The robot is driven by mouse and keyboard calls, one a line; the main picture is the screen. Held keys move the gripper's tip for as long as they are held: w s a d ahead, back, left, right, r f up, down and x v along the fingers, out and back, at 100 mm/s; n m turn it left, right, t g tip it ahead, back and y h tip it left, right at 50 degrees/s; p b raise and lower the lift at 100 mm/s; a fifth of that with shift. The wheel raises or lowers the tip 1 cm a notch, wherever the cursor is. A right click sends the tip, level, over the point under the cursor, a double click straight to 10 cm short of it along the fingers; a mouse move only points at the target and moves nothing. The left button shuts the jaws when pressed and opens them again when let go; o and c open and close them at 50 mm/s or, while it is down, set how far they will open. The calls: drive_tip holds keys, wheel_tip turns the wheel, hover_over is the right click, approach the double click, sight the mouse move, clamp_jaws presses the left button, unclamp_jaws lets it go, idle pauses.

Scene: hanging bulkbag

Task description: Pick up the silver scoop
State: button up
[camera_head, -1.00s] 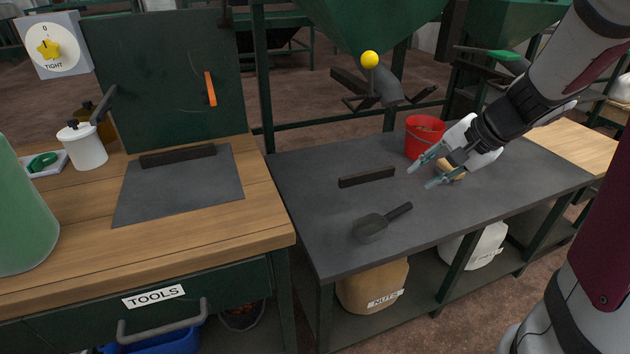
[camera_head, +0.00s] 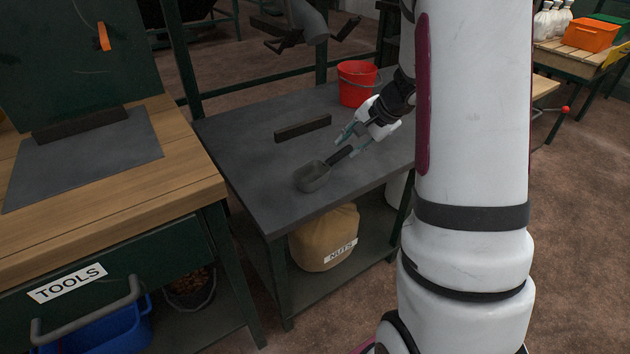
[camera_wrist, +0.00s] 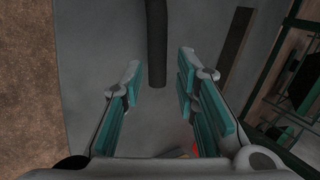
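The silver scoop (camera_head: 313,177) lies on the dark grey table, its bowl toward the front left and its dark handle pointing back right. My gripper (camera_head: 351,146) is at the handle end of the scoop. In the wrist view the handle (camera_wrist: 156,45) comes in from the top, and its end lies between the two teal-padded fingertips. There is a gap on both sides, so my gripper (camera_wrist: 160,75) is open and holds nothing. The scoop's bowl is out of the wrist view.
The table (camera_head: 245,150) has a dark bar (camera_head: 303,129) behind the scoop and a red bucket (camera_head: 357,85) at the back. A wooden workbench (camera_head: 190,180) stands to the left. A sack marked NUTS (camera_head: 322,240) sits on the shelf below. The table around the scoop is clear.

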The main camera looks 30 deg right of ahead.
sight(345, 151)
drive_tip(key=x, duration=0.1)
drive_tip(key=b+x, duration=0.1)
drive_tip(key=x, duration=0.1)
drive_tip(key=b+x, duration=0.1)
drive_tip(key=x, duration=0.1)
drive_tip(key=shift+d+f, duration=0.25)
clamp_jaws()
